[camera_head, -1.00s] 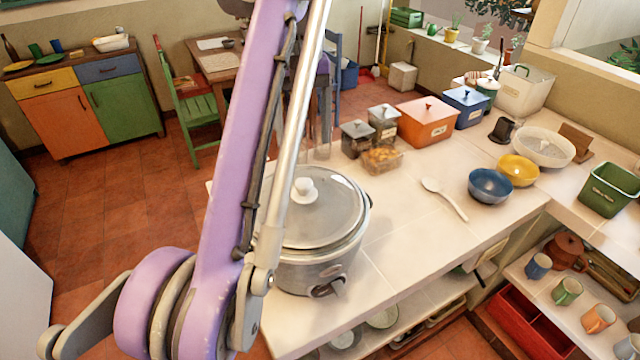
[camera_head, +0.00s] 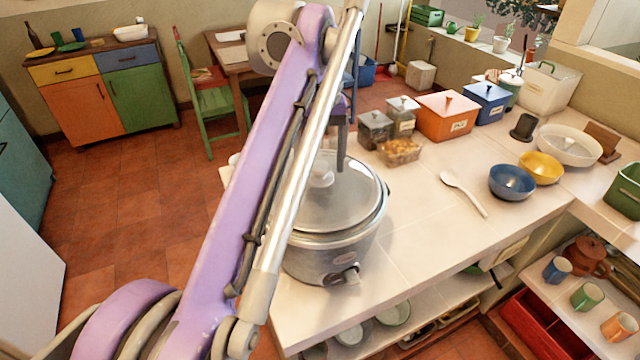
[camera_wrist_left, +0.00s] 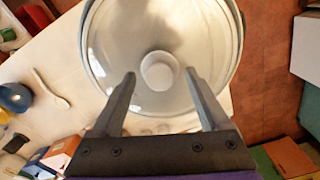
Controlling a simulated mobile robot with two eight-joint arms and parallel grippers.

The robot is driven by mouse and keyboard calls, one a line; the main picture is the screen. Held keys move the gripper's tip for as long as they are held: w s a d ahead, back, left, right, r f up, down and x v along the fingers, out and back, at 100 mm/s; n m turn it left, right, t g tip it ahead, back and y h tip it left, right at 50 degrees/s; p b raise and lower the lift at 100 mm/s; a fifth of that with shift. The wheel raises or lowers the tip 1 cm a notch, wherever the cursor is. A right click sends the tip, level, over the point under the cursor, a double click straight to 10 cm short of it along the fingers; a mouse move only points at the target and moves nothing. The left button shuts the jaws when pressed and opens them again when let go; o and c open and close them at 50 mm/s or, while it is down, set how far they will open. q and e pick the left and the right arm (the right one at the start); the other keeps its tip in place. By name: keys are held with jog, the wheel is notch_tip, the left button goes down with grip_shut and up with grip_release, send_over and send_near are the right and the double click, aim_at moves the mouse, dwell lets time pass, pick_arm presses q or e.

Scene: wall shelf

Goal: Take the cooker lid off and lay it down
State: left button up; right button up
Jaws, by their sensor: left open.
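The slow cooker (camera_head: 325,262) stands on the pale counter with its glass lid (camera_head: 345,200) seated on top. The lid's pale round knob (camera_head: 321,175) is partly behind my left arm. In the left wrist view the lid (camera_wrist_left: 205,30) fills the top middle and its knob (camera_wrist_left: 158,70) shows between the two fingertips. My left gripper (camera_wrist_left: 160,74) is open, its fingers on either side of the knob in that view; I cannot tell whether they touch it. In the head view the gripper (camera_head: 341,150) is over the lid, partly hidden by the arm. My right gripper is not in view.
Clear counter (camera_head: 425,235) lies right of the cooker, with a white spoon (camera_head: 464,194) on it. Blue (camera_head: 511,182) and yellow bowls (camera_head: 541,168) stand further right. A food container (camera_head: 399,151) and several lidded canisters stand behind. The counter's front edge is close to the cooker.

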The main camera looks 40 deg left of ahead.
pick_arm(q)
grip_shut()
dwell(0.3)
dwell(1.1)
